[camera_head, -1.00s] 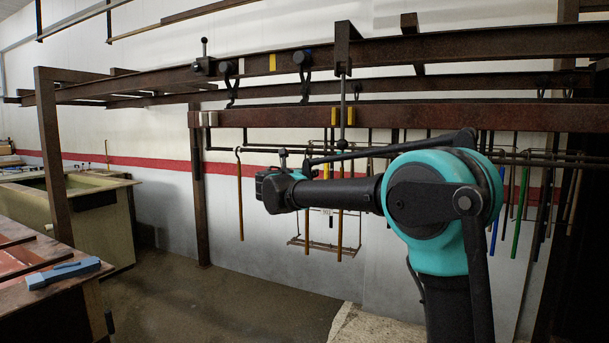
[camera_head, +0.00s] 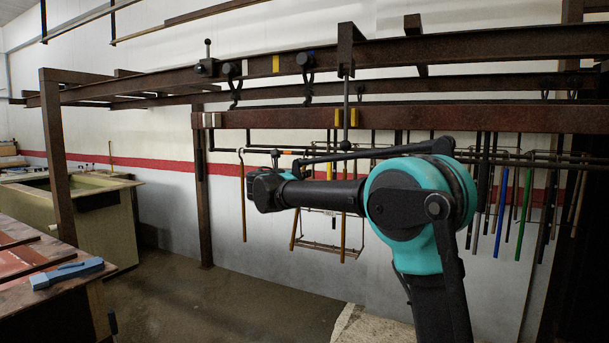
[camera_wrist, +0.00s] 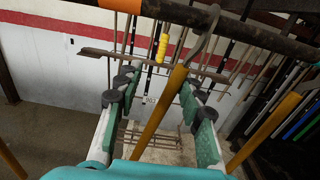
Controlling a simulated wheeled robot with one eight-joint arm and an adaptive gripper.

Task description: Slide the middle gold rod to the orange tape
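The middle gold rod (camera_wrist: 163,110) hangs by its grey hook from a dark rail and leans, its lower end to the left. It also shows in the head view (camera_head: 294,230), partly hidden by my arm. My gripper (camera_wrist: 155,82) is open around it, one finger on each side; the rod is nearer the right finger, and contact is unclear. In the head view my gripper (camera_head: 265,190) is mostly hidden. The orange tape (camera_wrist: 120,5) is on the rail, left of the hook. The left gold rod (camera_head: 243,200) and right gold rod (camera_head: 343,230) hang on either side.
A wire rack (camera_head: 330,247) hangs behind the rods. Several blue, green and dark rods hang at the right, including a green rod (camera_head: 524,215). A steel post (camera_head: 200,190) stands left of the left gold rod. A yellow wrapped piece (camera_wrist: 163,47) hangs beyond the fingers.

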